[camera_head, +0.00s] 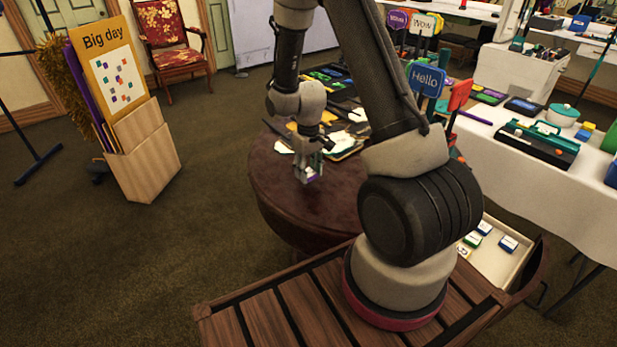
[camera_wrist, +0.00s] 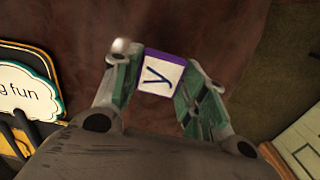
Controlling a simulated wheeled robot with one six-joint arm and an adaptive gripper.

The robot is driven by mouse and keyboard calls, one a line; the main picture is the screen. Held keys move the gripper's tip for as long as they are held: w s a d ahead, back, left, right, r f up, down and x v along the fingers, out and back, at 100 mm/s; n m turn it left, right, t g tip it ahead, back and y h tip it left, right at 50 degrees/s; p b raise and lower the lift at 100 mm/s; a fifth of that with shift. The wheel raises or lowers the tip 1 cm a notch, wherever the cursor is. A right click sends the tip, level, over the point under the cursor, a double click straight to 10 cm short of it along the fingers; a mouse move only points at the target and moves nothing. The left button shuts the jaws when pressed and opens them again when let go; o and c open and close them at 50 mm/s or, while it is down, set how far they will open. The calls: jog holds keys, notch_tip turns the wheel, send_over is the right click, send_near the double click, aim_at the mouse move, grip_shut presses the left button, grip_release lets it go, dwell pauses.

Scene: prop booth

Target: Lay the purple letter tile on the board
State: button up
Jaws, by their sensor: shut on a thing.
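My gripper (camera_head: 308,170) is shut on the purple letter tile (camera_head: 313,174), above the round brown table near its left front edge. In the wrist view the tile (camera_wrist: 160,75) shows a white face with a dark letter y and a purple edge. It sits between the two green-padded fingers (camera_wrist: 158,88). A yellow board reading "Big day" (camera_head: 95,43), with small coloured squares on a white panel, stands in a wooden holder at the left, well apart from the gripper. I cannot tell whether this is the task's board.
The round table (camera_head: 270,190) holds dark and white signs (camera_head: 340,143) at its back; a "fun" sign (camera_wrist: 28,92) shows in the wrist view. A pale tray (camera_head: 515,262) with several tiles lies right of my arm. A white-clothed table (camera_head: 570,190) bears props. Carpet (camera_head: 130,250) is clear.

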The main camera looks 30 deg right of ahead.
jog(key=shift+f, duration=1.5)
jog(key=shift+f, duration=0.1)
jog(key=o, duration=0.9)
jog(key=shift+c, duration=0.2)
